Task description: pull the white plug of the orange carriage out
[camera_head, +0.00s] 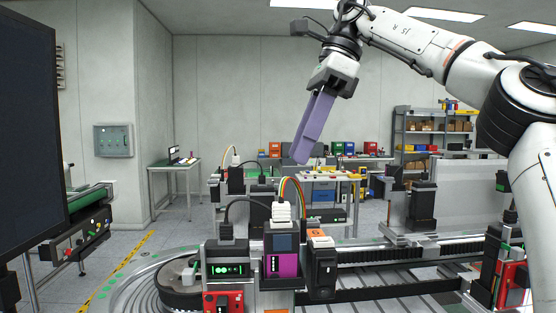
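My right gripper (303,158) hangs from the arm at the upper right, with its long purple fingers pointing down and a little left. The fingers overlap from this side, so I cannot tell whether they are open or shut. A white ribbed plug (281,213) with multicoloured wires stands upright on a module with a magenta front (283,264), below the fingertips and apart from them. An orange-topped black unit (322,262) sits just right of it. I cannot tell which unit is the orange carriage. My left gripper is not in view.
A module with green lights (226,269) and a black plug stands at the left of the magenta one. A rail (400,253) runs to the right. A dark screen (30,120) fills the left edge. Another white plug (235,159) shows farther back. The air around the gripper is clear.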

